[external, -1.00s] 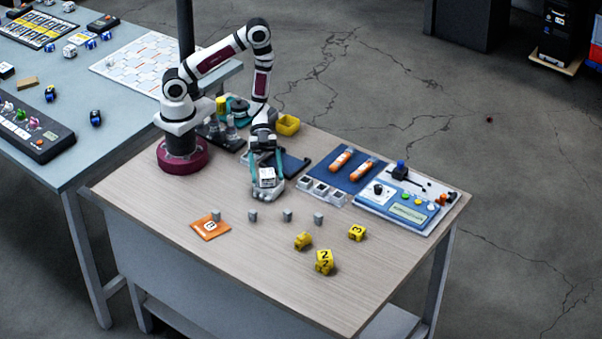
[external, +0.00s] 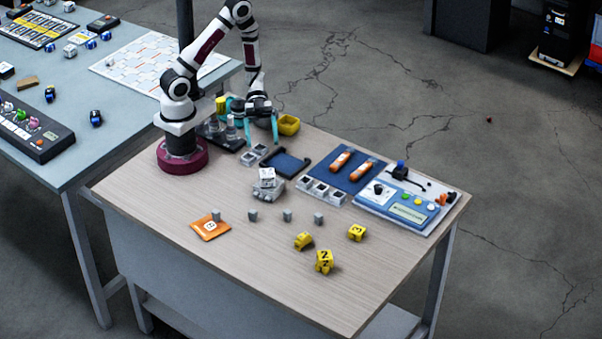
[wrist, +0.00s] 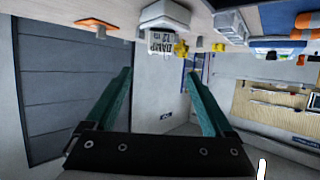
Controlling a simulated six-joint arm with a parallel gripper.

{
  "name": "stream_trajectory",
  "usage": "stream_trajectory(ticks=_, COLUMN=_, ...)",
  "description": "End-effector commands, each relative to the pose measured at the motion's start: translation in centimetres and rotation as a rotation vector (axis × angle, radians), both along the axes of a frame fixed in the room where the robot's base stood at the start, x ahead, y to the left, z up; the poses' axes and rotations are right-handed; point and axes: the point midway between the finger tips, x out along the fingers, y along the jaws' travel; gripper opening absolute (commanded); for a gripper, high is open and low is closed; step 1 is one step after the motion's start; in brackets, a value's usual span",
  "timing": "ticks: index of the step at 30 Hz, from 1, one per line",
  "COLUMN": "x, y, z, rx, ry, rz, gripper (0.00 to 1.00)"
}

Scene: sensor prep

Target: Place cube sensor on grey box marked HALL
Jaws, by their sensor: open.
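I cannot read a HALL mark on the box in either view. My gripper (external: 261,135) is open and empty, with teal fingers spread. It is up behind the cube and box, clear of both. In the wrist view, the fingertips (wrist: 157,72) have nothing between them.
An orange card (external: 211,230), several small grey cubes (external: 253,216) and yellow numbered cubes (external: 325,262) lie toward the front. A dark blue tray (external: 287,163), white sockets (external: 322,192) and a blue panel (external: 407,208) stand behind and right. The front table area is mostly clear.

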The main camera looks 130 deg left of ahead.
Motion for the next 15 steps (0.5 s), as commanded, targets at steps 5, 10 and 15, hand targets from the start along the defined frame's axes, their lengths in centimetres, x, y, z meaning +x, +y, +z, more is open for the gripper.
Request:
stream_trajectory(ticks=5, x=2.8, y=1.9, z=-0.7, rx=0.254, ry=0.041, rz=0.022, gripper=0.87)
stream_trajectory(ticks=10, x=8.0, y=8.5, z=4.0, rx=0.908, ry=0.233, rz=0.296, gripper=0.87)
stream_trajectory(ticks=15, x=1.3, y=4.6, z=10.9, rx=1.026, ry=0.58, rz=0.578, gripper=0.87)
